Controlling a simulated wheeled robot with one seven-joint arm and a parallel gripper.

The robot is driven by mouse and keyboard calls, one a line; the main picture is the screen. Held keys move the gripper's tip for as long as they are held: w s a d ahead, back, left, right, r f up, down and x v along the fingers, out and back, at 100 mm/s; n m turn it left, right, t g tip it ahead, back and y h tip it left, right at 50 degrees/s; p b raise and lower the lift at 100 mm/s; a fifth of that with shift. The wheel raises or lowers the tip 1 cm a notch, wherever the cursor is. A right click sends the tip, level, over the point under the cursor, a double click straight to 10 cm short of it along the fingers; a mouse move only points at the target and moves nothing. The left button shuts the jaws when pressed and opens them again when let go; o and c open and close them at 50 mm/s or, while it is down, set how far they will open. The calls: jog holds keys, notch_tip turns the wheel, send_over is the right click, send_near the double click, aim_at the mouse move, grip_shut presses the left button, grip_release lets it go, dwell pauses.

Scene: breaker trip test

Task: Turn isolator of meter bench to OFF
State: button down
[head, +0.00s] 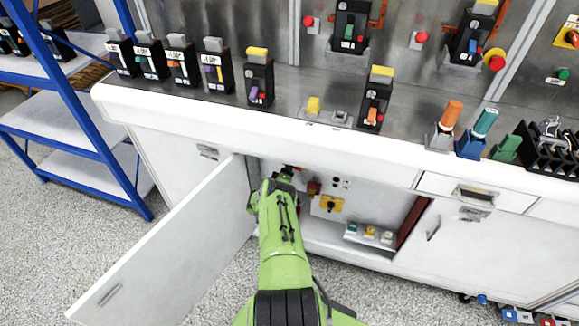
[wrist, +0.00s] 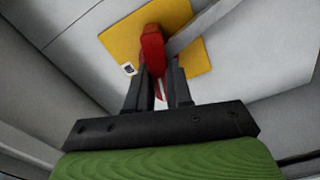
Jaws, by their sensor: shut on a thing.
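The isolator shows in the wrist view as a red handle (wrist: 152,45) on a yellow plate (wrist: 115,42). My gripper (wrist: 160,80) is shut on the lower part of the red handle, with a dark finger on either side. A small black-and-white mark (wrist: 129,69) sits on the plate's lower left. In the head view my gripper (head: 287,172) reaches into the open cabinet below the bench, and my arm hides most of the isolator there. I cannot read the handle's position against any ON or OFF marking.
The open cabinet door (head: 170,250) stands left of my arm. Inside, a yellow plate with a black knob (head: 331,203) is right of my gripper, above a low shelf with small blocks (head: 370,232). The bench edge (head: 250,135) runs above. A blue rack (head: 70,110) stands at left.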

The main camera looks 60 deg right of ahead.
jog(key=shift+f+n+b, duration=0.1)
jog(key=shift+n+b, duration=0.4)
jog(key=shift+n, duration=1.1)
jog(key=c, duration=1)
grip_release()
